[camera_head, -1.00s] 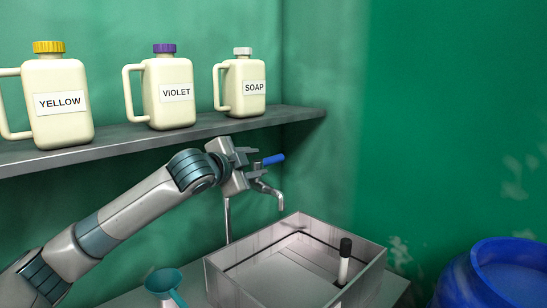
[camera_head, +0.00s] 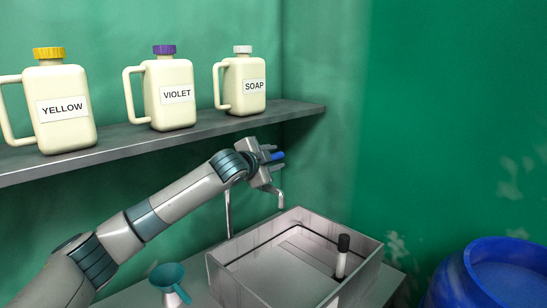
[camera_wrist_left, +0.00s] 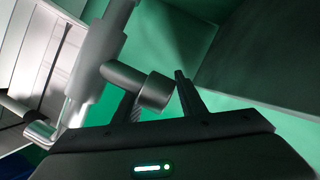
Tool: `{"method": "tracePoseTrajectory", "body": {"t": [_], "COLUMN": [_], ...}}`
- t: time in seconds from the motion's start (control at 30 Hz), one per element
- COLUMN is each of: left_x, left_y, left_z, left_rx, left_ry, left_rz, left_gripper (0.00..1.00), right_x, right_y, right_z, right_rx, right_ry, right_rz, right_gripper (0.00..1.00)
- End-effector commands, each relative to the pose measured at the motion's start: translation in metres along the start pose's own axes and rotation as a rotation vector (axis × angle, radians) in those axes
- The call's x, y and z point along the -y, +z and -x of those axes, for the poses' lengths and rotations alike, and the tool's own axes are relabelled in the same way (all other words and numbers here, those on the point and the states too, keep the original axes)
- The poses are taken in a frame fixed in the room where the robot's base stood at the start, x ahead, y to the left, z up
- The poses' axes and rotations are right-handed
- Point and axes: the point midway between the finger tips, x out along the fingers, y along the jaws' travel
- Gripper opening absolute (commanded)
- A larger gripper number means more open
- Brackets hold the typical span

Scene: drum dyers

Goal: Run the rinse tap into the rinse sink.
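In the left wrist view my fingers (camera_wrist_left: 160,95) are spread near a grey cylinder on the tap body (camera_wrist_left: 95,50). Contact is unclear. My right gripper is out of view.
A black-capped rod (camera_head: 342,258) stands in the sink. A shelf (camera_head: 215,127) above my left arm holds yellow (camera_head: 62,132), violet (camera_head: 167,117) and soap (camera_head: 240,100) jugs.

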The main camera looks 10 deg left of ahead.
Motion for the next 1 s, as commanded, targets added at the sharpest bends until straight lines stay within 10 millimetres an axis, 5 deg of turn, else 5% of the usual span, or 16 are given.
{"method": "tracePoseTrajectory", "body": {"t": [0.17, 0.37, 1.0], "left_x": [0.0000, 0.0003, 0.0022], "left_y": [0.0000, 0.0001, 0.0025], "left_z": [0.0001, 0.0002, -0.0006], "left_rx": [0.000, 0.000, 0.036], "left_ry": [0.000, -0.001, -0.024], "left_rz": [0.000, 0.000, 0.010], "left_gripper": [0.37, 0.00, 0.00], "right_x": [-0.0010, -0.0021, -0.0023], "right_y": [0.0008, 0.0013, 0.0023], "right_z": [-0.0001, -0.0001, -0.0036], "right_rx": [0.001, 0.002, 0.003], "right_ry": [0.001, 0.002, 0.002], "right_rz": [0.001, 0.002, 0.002], "right_gripper": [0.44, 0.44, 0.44]}}
